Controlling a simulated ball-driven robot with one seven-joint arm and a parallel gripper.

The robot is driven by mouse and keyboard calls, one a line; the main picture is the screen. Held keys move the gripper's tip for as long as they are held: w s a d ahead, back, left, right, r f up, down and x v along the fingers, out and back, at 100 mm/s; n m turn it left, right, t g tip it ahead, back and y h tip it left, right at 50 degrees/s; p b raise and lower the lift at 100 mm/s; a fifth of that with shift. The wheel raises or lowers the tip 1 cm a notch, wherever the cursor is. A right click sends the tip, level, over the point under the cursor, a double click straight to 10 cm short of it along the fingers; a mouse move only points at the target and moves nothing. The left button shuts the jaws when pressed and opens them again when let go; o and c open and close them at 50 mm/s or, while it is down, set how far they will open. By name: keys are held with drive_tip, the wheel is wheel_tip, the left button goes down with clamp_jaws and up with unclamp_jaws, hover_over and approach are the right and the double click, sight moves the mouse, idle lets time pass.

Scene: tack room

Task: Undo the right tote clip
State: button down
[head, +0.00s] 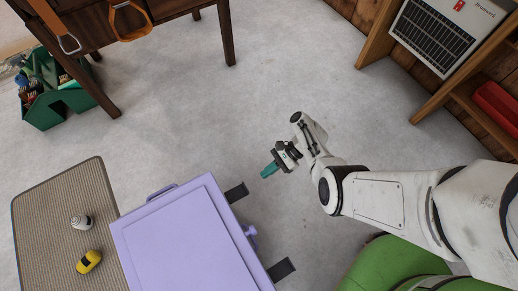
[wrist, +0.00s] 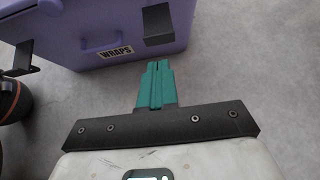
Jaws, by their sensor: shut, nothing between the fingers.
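A lilac tote (head: 175,240) with a closed-looking lid stands on the floor at the lower middle of the head view. Two dark clips stick out from its front side, the right clip (head: 237,192) and the left clip (head: 281,269). In the wrist view the right clip (wrist: 158,25) is at the top middle and the left clip (wrist: 22,60) at the left edge. A "WRAPS" label (wrist: 117,52) sits below the handle (wrist: 100,45). My gripper (head: 268,171), with teal fingers (wrist: 155,72), is shut and empty, apart from the tote and just beyond the right clip.
A woven mat (head: 45,215) bears a pale can (head: 81,222) and a yellow item (head: 89,262). A green caddy (head: 60,100) stands under a wooden table (head: 175,8). A shelf (head: 385,45) stands at upper right, a green rounded thing (head: 400,265) below my arm. The middle floor is clear.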

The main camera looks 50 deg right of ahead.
drive_tip(key=shift+f+p+v, duration=0.2)
drive_tip(key=shift+p+v, duration=0.1)
drive_tip(key=shift+v, duration=2.35)
drive_tip(key=shift+d, duration=0.15)
drive_tip(key=s+r+n+g+h, duration=0.3)
drive_tip(key=s+n+g+h, duration=0.3)
drive_tip(key=n, duration=0.5)
drive_tip(key=s+a+r+n+t+h, duration=0.25)
drive_tip(key=r+n, duration=0.25)
drive_tip(key=r, duration=0.3)
drive_tip(key=s+a+r+n+t+h, duration=0.1)
drive_tip(key=s+a+r+n+h, duration=0.15)
drive_tip(key=r+n, duration=0.4)
wheel_tip(320, 180, up, 26)
drive_tip(key=m+p, duration=0.1)
drive_tip(key=p, duration=2.3)
drive_tip(key=shift+a+r+p, duration=0.2)
drive_tip(key=shift+a+p, duration=0.15)
drive_tip(key=shift+p, duration=0.05)
